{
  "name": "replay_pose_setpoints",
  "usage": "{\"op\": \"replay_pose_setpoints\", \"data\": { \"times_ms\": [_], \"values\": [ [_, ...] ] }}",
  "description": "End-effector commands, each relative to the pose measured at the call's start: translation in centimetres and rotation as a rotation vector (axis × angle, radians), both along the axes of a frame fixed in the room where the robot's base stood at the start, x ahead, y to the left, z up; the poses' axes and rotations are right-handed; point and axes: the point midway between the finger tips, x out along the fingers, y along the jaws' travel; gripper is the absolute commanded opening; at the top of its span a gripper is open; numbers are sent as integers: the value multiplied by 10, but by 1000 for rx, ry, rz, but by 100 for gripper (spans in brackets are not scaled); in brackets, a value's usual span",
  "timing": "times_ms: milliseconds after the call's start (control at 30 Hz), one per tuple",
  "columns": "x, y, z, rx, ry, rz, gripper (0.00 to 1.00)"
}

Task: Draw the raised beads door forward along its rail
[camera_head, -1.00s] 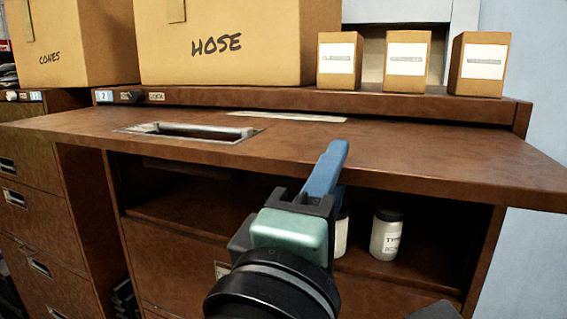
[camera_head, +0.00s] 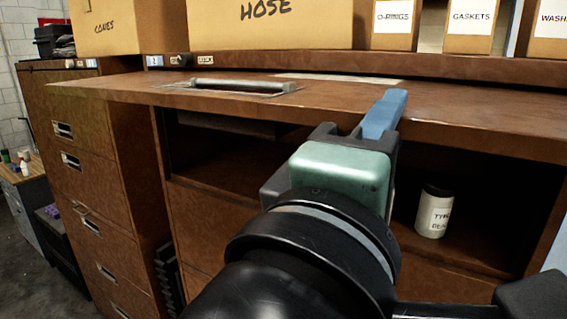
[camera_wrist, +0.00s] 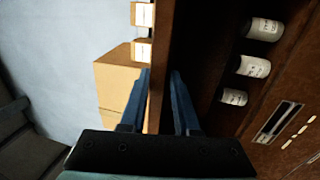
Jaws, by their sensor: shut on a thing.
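The raised beads door (camera_head: 330,95) is a brown wood panel lying flat and level, sticking out over the open cabinet bay. A metal handle (camera_head: 243,86) is set in its upper face, left of my gripper. My gripper (camera_head: 388,112) is shut on the door's front edge. In the head view one blue finger lies over the top face and the other is hidden. In the wrist view my gripper (camera_wrist: 160,88) has one finger on each side of the door panel (camera_wrist: 163,60). A white bottle with a dark cap (camera_head: 434,212) stands in the bay below the door.
Cardboard boxes marked CONES (camera_head: 118,25) and HOSE (camera_head: 270,25) and several small boxes (camera_head: 470,25) stand on the cabinet top. A drawer cabinet (camera_head: 85,150) stands at the left. The wrist view shows more bottles (camera_wrist: 252,67) in the bay.

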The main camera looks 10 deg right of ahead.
Motion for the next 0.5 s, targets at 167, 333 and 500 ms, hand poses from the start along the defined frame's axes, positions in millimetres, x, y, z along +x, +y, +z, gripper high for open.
{"op": "replay_pose_setpoints", "data": {
  "times_ms": [167,333,500],
  "values": [
    [-7,6,0,-6,-11,7,0],
    [-15,12,0,-7,-11,6,0],
    [-23,18,-1,-6,-11,7,0]
  ]
}}
